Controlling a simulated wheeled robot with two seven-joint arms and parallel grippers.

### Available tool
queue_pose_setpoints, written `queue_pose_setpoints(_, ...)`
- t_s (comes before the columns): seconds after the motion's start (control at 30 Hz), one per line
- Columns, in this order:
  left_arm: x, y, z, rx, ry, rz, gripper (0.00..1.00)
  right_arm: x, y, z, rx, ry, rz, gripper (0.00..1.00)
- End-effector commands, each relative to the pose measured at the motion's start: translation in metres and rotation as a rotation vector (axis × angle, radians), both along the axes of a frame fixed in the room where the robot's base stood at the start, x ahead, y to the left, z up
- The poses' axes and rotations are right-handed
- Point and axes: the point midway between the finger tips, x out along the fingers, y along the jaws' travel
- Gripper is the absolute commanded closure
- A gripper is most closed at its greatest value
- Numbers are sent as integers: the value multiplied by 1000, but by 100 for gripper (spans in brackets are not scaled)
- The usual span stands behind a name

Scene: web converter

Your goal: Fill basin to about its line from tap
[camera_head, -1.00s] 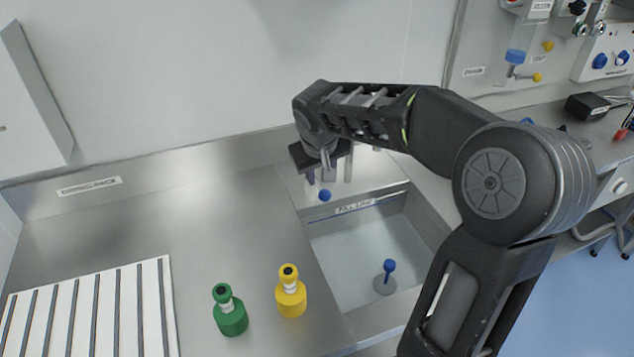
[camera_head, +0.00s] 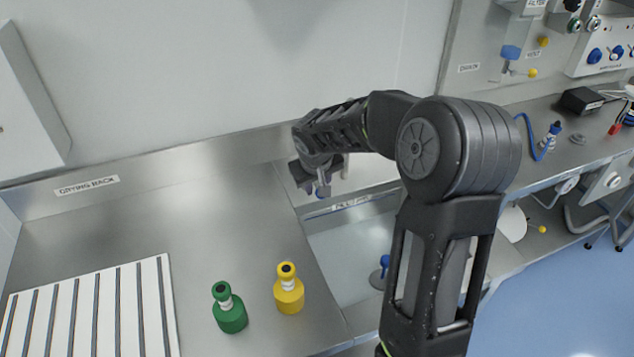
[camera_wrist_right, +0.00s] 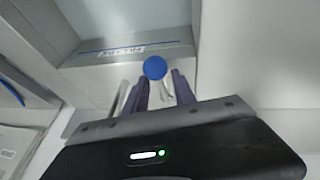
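The sunken metal basin (camera_head: 340,262) lies right of the steel counter, partly hidden by my right arm. A label strip (camera_head: 350,203) runs along its back wall; the wrist view shows this label (camera_wrist_right: 110,50) with a blue line. A blue-handled stopper (camera_head: 384,262) stands on the basin floor. My right gripper (camera_head: 322,188) is over the basin's back edge. Its fingers are apart, on either side of a blue round knob (camera_wrist_right: 155,68) near their tips. I cannot tell whether they touch it. The tap itself is mostly hidden. No running water is visible. My left gripper is out of view.
A green bottle (camera_head: 229,310) and a yellow bottle (camera_head: 288,292) stand left of the basin. A white ribbed drying rack (camera_head: 95,310) lies at the front left. A wall panel with valves and the right bench (camera_head: 590,150) are farther right. The counter's back middle is clear.

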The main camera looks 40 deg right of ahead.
Motion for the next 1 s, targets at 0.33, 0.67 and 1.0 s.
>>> queue_pose_setpoints(0.33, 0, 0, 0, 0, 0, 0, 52, 0, 0, 0, 0, 0, 0, 93)
queue_pose_setpoints(0.67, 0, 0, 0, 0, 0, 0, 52, -1, 0, -1, 0, 3, 0, 100)
queue_pose_setpoints(1.0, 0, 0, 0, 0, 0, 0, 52, -2, 1, -2, 2, 7, 0, 100)
